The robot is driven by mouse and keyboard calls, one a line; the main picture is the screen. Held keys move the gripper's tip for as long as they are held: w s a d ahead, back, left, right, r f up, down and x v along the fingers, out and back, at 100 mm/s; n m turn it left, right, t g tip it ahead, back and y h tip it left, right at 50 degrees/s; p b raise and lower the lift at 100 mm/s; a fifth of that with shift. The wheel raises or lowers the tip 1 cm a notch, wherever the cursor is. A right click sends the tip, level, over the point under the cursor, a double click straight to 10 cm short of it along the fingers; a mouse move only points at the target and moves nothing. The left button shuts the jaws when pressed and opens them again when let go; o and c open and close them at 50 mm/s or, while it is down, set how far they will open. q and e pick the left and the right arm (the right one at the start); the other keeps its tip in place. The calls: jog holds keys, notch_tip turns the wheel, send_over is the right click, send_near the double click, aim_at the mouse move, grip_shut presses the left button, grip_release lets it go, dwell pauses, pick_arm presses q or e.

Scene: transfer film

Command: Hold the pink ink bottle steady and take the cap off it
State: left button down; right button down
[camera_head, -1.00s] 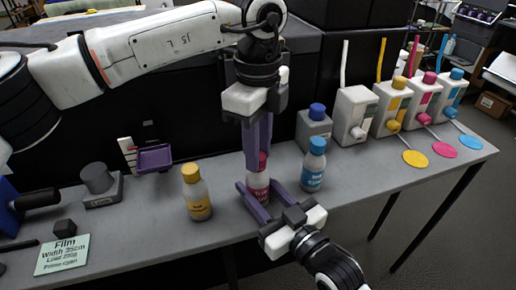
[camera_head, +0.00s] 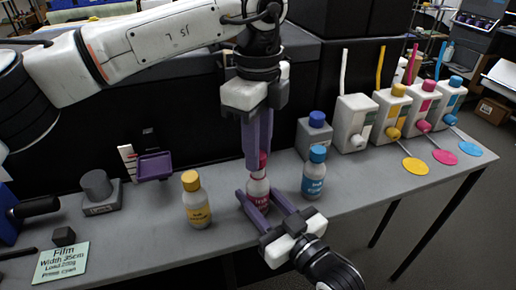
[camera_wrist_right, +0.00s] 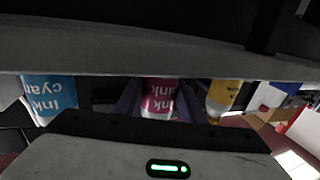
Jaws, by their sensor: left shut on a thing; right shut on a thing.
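The pink ink bottle (camera_head: 257,188) stands upright on the grey table, with a white shoulder and a pink label. My right gripper (camera_head: 258,193) comes from the front and is shut on the bottle's body, one finger on each side. In the right wrist view the bottle's pink label (camera_wrist_right: 158,97) shows between the purple fingers. My left gripper (camera_head: 258,160) points straight down and is shut on the pink cap (camera_head: 263,159) above the bottle. The fingers partly hide the cap. The pale neck shows below the cap; whether the two still touch is hard to tell.
A yellow ink bottle (camera_head: 196,203) stands left of the pink one, and a cyan ink bottle (camera_head: 314,176) stands close on its right. Several ink tanks with colored caps line the right back, including a blue-capped one (camera_head: 314,135). The film card (camera_head: 61,263) lies front left.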

pick_arm(q)
jog(key=shift+r, duration=2)
pick_arm(e)
jog(key=c, duration=1.1)
grip_release()
